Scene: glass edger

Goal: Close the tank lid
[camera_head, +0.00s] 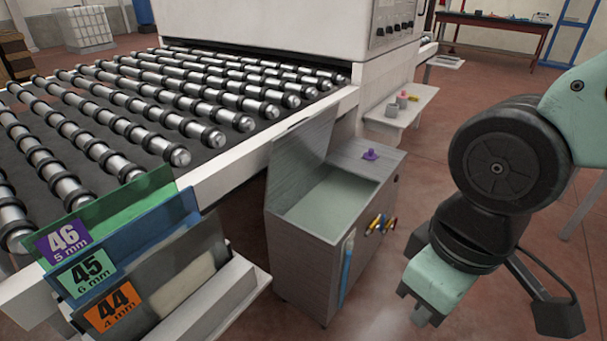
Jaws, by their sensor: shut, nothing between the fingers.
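The grey tank (300,252) stands on the floor beside the roller conveyor. Its lid (301,152) is raised, tilted up on the left side of the opening. Pale greenish water or a pale inner surface (325,205) shows inside; I cannot tell which. A purple knob-like thing (370,154) sits on the flat top behind the opening. My gripper (420,305) is to the right of the tank, low in the picture, apart from the tank and lid. It is shut and empty, pointing down and to the left.
The roller conveyor (130,110) fills the left. Numbered glass sheets in a rack (215,310) stand in front of the tank at left. A small white shelf (415,105) is behind. Floor is open to the right.

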